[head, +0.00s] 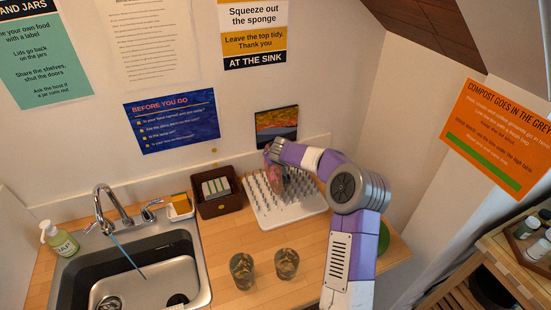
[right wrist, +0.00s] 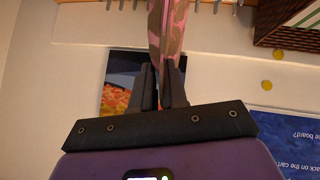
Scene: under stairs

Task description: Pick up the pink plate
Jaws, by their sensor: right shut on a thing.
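The pink plate (head: 274,177) has a mottled pink and brown pattern and stands on edge at the white pegged drying rack (head: 316,207). My right gripper (head: 271,152) is at its upper edge. In the right wrist view the plate (right wrist: 167,30) is seen nearly edge-on between the two dark fingers of my right gripper (right wrist: 161,75), which are shut on it. I cannot tell whether its lower edge touches the rack. My left gripper is in neither view.
A brown basket (head: 221,205) stands just left of the rack, with a sponge dish (head: 180,212) beyond it. Two glasses (head: 242,271) (head: 286,263) stand in front. A sink (head: 150,283) is at left. A small picture (head: 277,123) is behind the gripper. A green item (head: 383,238) lies right.

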